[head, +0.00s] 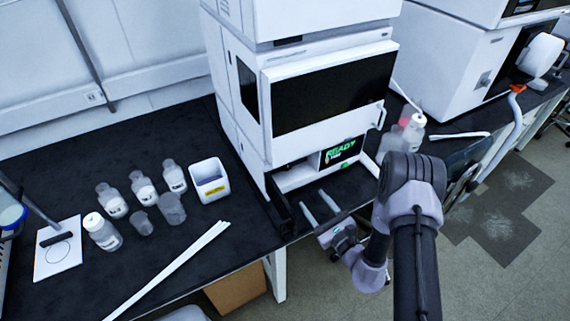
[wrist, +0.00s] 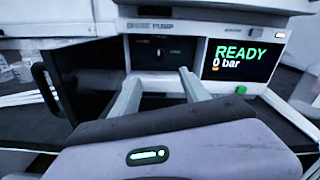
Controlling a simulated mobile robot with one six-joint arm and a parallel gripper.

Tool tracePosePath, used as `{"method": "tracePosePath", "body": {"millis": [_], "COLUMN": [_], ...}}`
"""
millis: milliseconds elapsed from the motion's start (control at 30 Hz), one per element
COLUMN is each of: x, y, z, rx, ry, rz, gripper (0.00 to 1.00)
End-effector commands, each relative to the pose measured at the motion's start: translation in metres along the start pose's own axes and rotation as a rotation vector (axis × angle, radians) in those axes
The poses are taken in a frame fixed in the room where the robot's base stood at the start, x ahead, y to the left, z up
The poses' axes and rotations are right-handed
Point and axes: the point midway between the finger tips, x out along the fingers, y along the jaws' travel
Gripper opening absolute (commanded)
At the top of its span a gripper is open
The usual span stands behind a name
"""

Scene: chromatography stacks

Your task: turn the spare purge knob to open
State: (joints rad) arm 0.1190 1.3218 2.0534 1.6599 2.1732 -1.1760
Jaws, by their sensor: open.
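The pump unit sits at the base of the white stack (head: 297,179), and its front also shows in the wrist view (wrist: 197,57). Its dark recess (wrist: 150,50) holds small dim fittings, and I cannot make out for certain which is the spare purge knob or how it is turned. Right of the recess, a display (wrist: 242,60) reads READY and 0 bar, with a green button (wrist: 241,90) below it. My gripper (head: 313,200) is open and empty in front of the pump. In the wrist view its two fingers (wrist: 160,82) point toward the recess, apart from it.
A dark door with a handle (wrist: 46,89) stands open at the left of the pump. Several bottles (head: 143,187) and a white bin (head: 209,181) stand on the left bench. More bottles (head: 411,131) stand right of the stack. A long white strip (head: 168,271) lies on the bench.

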Motion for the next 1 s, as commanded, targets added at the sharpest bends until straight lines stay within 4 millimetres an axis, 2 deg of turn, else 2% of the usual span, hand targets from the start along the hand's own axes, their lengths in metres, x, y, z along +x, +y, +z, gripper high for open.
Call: {"method": "tracePosePath", "body": {"millis": [300, 500, 667, 900, 933, 1000], "x": [0.097, 0.138, 0.151, 0.152, 0.152, 0.152], "y": [0.003, 0.003, 0.002, 0.002, 0.002, 0.002], "z": [0.0, 0.0, 0.001, 0.002, 0.002, 0.002], "rx": [-0.002, -0.001, 0.0, 0.001, 0.001, 0.001], "ry": [-0.007, -0.004, -0.003, -0.002, -0.002, -0.002], "rz": [0.006, 0.005, 0.004, 0.004, 0.004, 0.004], "gripper": [0.53, 0.53, 0.53, 0.53, 0.52, 0.38]}}
